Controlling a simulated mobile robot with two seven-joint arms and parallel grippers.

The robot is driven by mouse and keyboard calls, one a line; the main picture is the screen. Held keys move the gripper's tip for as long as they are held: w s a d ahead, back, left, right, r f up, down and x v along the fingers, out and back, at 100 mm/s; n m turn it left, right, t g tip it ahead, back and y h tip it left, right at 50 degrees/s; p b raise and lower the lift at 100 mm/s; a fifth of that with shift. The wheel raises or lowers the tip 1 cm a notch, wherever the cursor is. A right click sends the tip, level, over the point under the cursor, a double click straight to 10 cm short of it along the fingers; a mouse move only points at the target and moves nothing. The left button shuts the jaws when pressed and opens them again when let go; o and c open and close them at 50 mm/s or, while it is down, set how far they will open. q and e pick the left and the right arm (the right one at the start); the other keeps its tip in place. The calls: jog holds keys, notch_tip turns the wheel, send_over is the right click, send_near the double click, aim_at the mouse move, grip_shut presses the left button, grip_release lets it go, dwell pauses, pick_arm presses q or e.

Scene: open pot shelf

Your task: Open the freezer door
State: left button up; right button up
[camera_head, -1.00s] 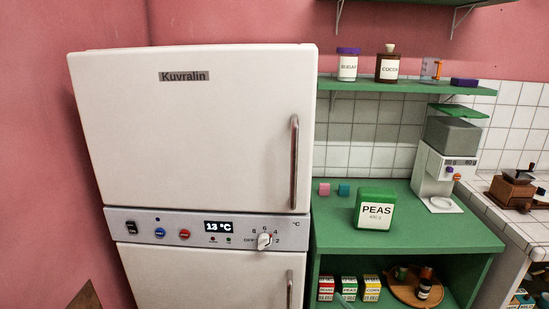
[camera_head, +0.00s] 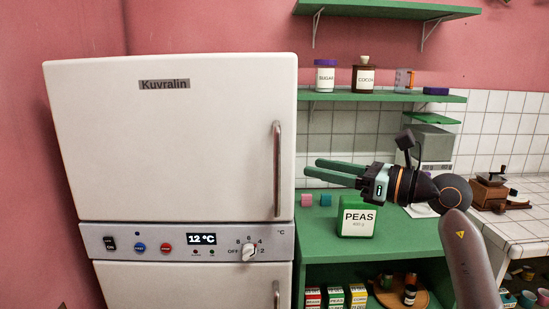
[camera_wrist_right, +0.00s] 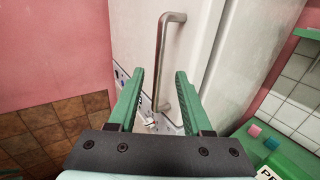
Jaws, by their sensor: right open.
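A white fridge-freezer labelled Kuvralin has an upper door (camera_head: 180,140) and a lower door (camera_head: 180,285); both look shut. Which one is the freezer door I cannot tell. The upper door has a vertical metal handle (camera_head: 277,170) near its right edge; the lower door's handle (camera_head: 276,294) is partly cut off. My right gripper (camera_head: 312,168) is open and empty, to the right of the upper handle, fingers pointing left at it. In the right wrist view the upper handle (camera_wrist_right: 161,60) lies ahead, lined up with the gap between the open fingers (camera_wrist_right: 160,75). My left gripper is not in view.
A control panel (camera_head: 120,241) with a dial (camera_head: 249,252) and a display reading 12 °C separates the doors. To the right, a green cabinet (camera_head: 320,240) bears a PEAS tin (camera_head: 357,218) below my right gripper. A green shelf (camera_head: 390,97) with jars is above.

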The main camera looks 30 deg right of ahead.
aim_at(283, 159)
jog(key=p+x, duration=0.3)
jog(key=x, duration=0.6)
jog(key=shift+x, duration=0.8)
jog(key=shift+f, duration=0.1)
jog(key=shift+c, duration=0.3)
grip_shut()
